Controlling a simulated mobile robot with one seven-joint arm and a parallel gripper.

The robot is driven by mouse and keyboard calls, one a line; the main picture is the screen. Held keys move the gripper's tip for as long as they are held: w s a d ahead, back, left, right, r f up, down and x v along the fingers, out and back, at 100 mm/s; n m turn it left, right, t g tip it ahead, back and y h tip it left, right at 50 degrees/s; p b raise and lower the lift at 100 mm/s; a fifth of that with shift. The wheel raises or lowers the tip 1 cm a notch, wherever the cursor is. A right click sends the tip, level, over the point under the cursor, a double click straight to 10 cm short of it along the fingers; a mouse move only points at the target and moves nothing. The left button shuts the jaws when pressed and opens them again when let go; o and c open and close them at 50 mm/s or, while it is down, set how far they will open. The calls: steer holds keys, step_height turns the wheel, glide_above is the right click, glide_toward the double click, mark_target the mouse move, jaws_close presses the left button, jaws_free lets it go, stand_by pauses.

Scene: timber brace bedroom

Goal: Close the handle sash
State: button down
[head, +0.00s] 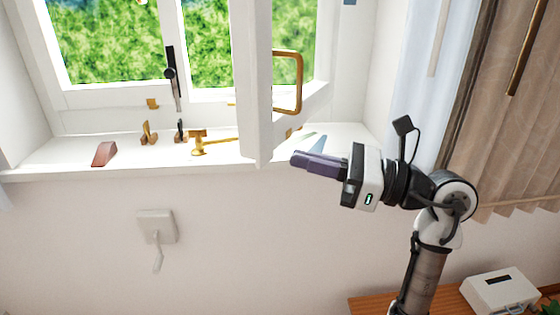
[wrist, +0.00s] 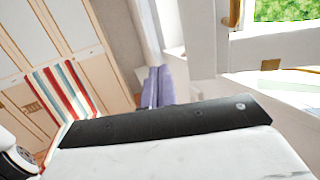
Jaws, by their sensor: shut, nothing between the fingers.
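The white window sash (head: 252,85) stands swung open into the room, its edge towards me in the head view. A brass loop handle (head: 290,82) is on its right-hand face. In the wrist view the handle (wrist: 233,14) is partly cut off at the top, beside a white upright frame part (wrist: 197,38). My gripper (head: 298,159) has purple fingers, shut and empty. It is just right of the sash's lower corner in the head view, apart from it in the picture; the depth between them is unclear. The fingers also show in the wrist view (wrist: 158,87).
The white sill (head: 60,158) holds a reddish wedge (head: 104,154) and small brass fittings, including a brass stay (head: 198,143). A black-handled catch (head: 170,70) is on the window frame. Beige curtains (head: 510,120) hang right of my arm. A wooden surface (head: 375,304) with a white box (head: 502,291) is below.

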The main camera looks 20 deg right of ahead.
steer(key=s+d+f+m+t+h, duration=0.2)
steer(key=s+d+h, duration=0.15)
steer(key=d, duration=0.35)
steer(key=p, duration=0.5)
glide_toward(262, 151)
steer(key=x, duration=0.5)
steer(key=shift+w+a+r, duration=0.1)
steer(key=shift+w+r, duration=0.05)
steer(key=shift+w, duration=0.05)
steer(key=shift+w+a, duration=0.45)
steer(key=shift+w, duration=0.15)
